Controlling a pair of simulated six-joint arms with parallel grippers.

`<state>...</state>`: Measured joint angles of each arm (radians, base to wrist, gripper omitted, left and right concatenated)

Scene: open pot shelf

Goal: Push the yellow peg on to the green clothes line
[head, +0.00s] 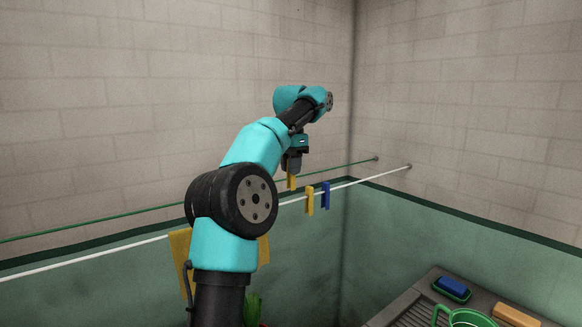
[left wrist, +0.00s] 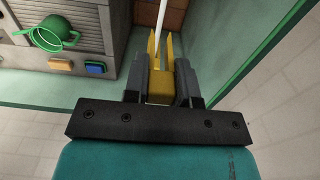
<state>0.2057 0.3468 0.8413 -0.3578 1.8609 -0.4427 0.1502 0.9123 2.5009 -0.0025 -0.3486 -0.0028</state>
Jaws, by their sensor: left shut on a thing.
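My left gripper (head: 292,166) points down and is shut on a yellow peg (head: 291,182). In the left wrist view the gripper (left wrist: 161,88) has a finger on each side of the peg (left wrist: 159,90), whose two prongs point away from the camera. The green clothes line (head: 110,216) passes behind my arm and by the held peg in the head view. I cannot tell whether the peg touches it. A white line (left wrist: 162,12) leads to between the prongs in the left wrist view. My right gripper is not in view.
The white line (head: 90,253) runs in front of the green one, with another yellow peg (head: 310,201) and a blue peg (head: 325,195). A yellow cloth (head: 181,258) hangs behind my arm.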

